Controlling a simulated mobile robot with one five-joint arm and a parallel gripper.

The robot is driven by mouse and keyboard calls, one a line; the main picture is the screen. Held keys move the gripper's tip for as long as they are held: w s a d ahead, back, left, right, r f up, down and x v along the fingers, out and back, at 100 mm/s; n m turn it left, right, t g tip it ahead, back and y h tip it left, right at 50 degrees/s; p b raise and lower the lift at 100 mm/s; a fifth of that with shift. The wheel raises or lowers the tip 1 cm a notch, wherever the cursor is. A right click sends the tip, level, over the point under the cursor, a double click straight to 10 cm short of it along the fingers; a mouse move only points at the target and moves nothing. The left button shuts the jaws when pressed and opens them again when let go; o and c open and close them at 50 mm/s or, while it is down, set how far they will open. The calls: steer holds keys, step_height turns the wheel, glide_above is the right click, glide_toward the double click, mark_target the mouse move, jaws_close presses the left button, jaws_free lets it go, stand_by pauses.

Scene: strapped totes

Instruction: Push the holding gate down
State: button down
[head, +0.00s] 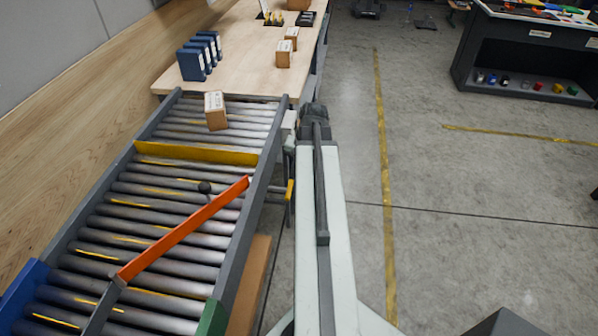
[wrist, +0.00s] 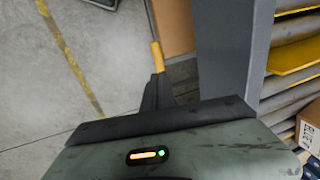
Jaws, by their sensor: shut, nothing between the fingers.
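The holding gate (head: 195,153) is a yellow bar standing up across the grey roller conveyor. It also shows at the right of the wrist view (wrist: 293,62). A yellow-ended lever (head: 290,190) sticks out at the conveyor's right side. Its yellow grip also shows in the wrist view (wrist: 157,56). My gripper (wrist: 159,78) has its dark fingers shut and empty. In the picture the fingertips lie close to the yellow grip. I cannot tell whether they touch it. In the head view my arm reaches forward along the conveyor's right side, and the fingertips are not clear.
A brown carton (head: 215,110) sits on the rollers beyond the gate. An orange diverter bar (head: 185,230) slants across the nearer rollers. A wooden table (head: 245,55) with blue boxes (head: 194,62) and small cartons stands beyond. The floor to the right is clear up to a dark bench (head: 530,50).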

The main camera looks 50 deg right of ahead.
mark_target(289, 188)
steer(key=b+x, duration=0.5)
steer(key=x, duration=0.1)
steer(key=shift+w+f, duration=0.1)
steer(key=shift+f, duration=0.25)
steer(key=shift+r, duration=0.1)
steer(key=s+b+x, duration=0.1)
steer(key=b+x, duration=0.5)
steer(key=shift+s+d+f, duration=0.25)
steer(key=shift+f, duration=0.1)
steer(key=shift+r, duration=0.15)
